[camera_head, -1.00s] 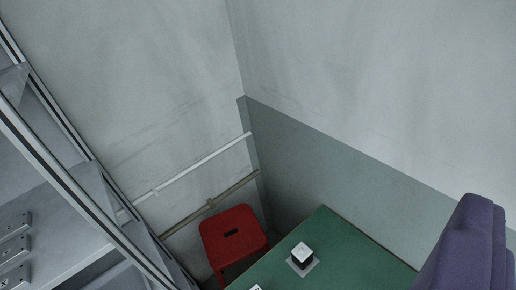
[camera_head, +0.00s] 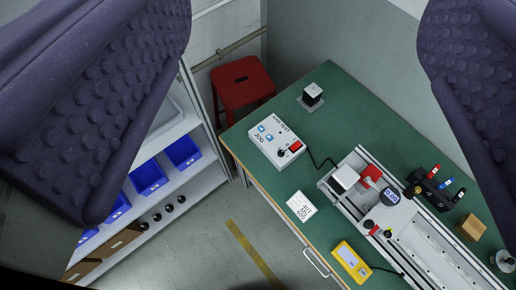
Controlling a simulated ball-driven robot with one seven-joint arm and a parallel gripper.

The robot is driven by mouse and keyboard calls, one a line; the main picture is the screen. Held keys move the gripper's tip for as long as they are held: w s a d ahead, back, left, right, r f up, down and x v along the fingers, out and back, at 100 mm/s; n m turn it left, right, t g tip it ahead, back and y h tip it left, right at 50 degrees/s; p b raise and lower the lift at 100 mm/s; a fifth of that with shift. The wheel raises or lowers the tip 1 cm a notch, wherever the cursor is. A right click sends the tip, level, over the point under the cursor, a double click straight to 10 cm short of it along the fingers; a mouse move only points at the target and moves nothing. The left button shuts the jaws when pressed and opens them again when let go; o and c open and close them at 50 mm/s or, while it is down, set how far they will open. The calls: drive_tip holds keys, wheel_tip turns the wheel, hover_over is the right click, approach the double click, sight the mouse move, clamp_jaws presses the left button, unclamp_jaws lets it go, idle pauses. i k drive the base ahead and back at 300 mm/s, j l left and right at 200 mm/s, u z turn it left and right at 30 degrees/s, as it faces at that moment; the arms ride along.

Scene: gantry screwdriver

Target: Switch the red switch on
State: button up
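A white control box (camera_head: 264,148) lies near the left edge of the green table. It has blue buttons, a black knob and a small red switch (camera_head: 296,146) at its right end. The switch is too small to tell which way it is set. My gripper (camera_head: 305,110) shows as two purple studded fingers at the left and right sides of the view. They are wide apart with nothing between them. The box and switch show in the gap between the fingers, with no contact visible.
The green table (camera_head: 240,190) bears a metal gantry rail (camera_head: 425,245), a yellow meter (camera_head: 351,260), a printed white card (camera_head: 301,206) and a black block (camera_head: 312,95). A red stool (camera_head: 242,82) stands behind. Shelves with blue bins (camera_head: 148,177) stand left; floor shows between.

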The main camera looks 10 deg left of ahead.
sight(297, 145)
drive_tip(key=i, duration=1.05)
